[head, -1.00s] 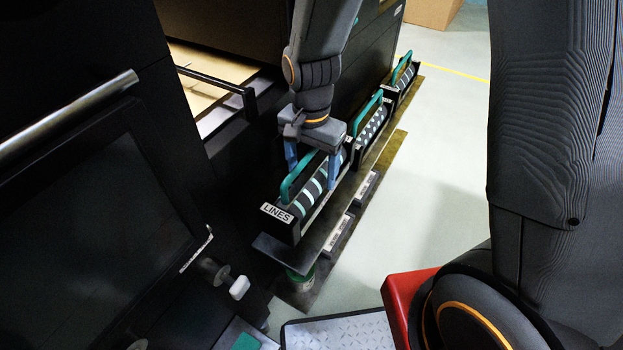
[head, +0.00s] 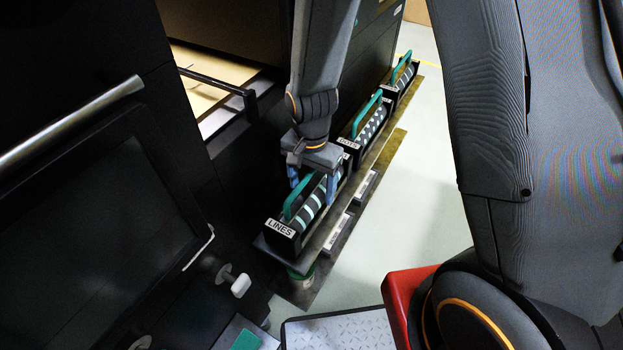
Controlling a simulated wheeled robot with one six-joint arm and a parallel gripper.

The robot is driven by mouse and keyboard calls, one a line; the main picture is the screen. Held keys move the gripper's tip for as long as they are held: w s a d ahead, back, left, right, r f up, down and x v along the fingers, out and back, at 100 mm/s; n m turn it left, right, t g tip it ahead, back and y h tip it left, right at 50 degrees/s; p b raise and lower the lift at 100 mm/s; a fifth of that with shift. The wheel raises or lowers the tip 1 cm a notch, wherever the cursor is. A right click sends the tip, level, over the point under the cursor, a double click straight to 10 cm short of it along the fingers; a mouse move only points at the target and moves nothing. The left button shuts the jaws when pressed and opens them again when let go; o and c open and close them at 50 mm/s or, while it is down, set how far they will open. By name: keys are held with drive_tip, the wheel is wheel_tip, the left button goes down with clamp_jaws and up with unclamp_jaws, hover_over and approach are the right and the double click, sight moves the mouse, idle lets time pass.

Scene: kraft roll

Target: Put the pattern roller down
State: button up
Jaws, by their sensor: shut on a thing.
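The pattern roller labelled LINES (head: 311,214) has a black frame, a striped drum and a green handle. It sits at the near end of the long narrow shelf (head: 276,246), and looks level with it; I cannot tell whether its full weight rests there. My gripper (head: 313,187) is above it with blue fingers on either side, shut on the roller. The handle's far part is partly hidden by my gripper. A second roller labelled DOTS (head: 372,130) and a third roller (head: 402,80) stand farther along the same shelf.
Labelled plates (head: 337,231) lie along a lower ledge right of the shelf. The black machine (head: 220,180) stands close on the left, with an opening holding brown sheets (head: 205,75). A red part (head: 403,310) is at lower right. The floor at right is clear.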

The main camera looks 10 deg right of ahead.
sight(312, 170)
drive_tip(key=shift+f, duration=1.35)
drive_tip(key=o, duration=2.1)
drive_tip(key=shift+f, duration=0.15)
wheel_tip(312, 170, up, 12)
drive_tip(key=shift+r+b, duration=0.15)
drive_tip(key=shift+b, duration=0.3)
drive_tip(key=shift+s+d+r+n, duration=0.8)
drive_tip(key=shift+s+d+n, duration=0.45)
drive_tip(key=shift+d, duration=0.85)
drive_tip(key=shift+s+d+r+n, duration=0.8)
drive_tip(key=shift+s+d+n, duration=0.5)
drive_tip(key=shift+d, duration=0.85)
drive_tip(key=shift+s+d+r+n, duration=0.8)
drive_tip(key=shift+s+d+n, duration=0.45)
drive_tip(key=shift+d, duration=0.85)
drive_tip(key=shift+o, duration=0.3)
